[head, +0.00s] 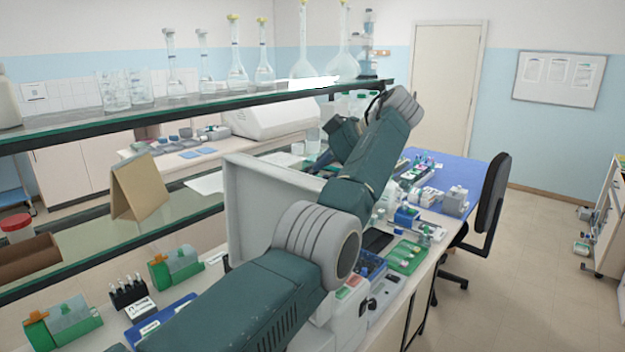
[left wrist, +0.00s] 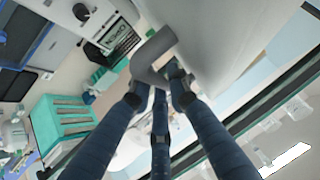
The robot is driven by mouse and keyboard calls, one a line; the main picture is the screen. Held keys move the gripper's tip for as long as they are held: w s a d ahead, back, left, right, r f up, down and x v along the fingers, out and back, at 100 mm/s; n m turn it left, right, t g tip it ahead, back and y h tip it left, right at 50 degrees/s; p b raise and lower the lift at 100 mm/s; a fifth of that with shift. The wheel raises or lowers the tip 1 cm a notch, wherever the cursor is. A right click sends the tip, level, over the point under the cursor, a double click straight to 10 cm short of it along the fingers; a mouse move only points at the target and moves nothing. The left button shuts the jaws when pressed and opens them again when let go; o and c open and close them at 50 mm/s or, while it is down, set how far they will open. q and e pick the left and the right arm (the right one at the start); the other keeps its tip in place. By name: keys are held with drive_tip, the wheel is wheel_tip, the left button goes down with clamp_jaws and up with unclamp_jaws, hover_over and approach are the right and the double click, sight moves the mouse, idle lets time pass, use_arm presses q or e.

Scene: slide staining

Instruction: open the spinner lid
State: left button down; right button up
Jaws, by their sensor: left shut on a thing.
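The spinner lid (head: 258,205) is a large light-grey panel that stands upright above the spinner body (head: 345,315) in the head view; my left arm covers its right part. In the left wrist view the pale lid (left wrist: 225,45) fills the top middle, with a bent grey handle (left wrist: 152,58) on it. The fingers of my left gripper (left wrist: 158,92) are shut on this handle. My right gripper shows in neither view.
A glass shelf (head: 190,105) with flasks and beakers runs behind the lid. A green tray (head: 405,257) lies to the right of the spinner. Green-and-orange boxes (head: 175,268) and a black rack (head: 130,292) stand to its left.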

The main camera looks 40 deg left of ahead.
use_arm(q)
drive_tip(key=shift+s+f, duration=0.2)
drive_tip(key=shift+s, duration=0.15)
drive_tip(key=c, duration=1.9)
unclamp_jaws()
drive_tip(key=shift+a, duration=0.1)
drive_tip(key=shift+w+a, duration=0.15)
drive_tip(key=shift+w, duration=0.1)
drive_tip(key=shift+r, duration=0.1)
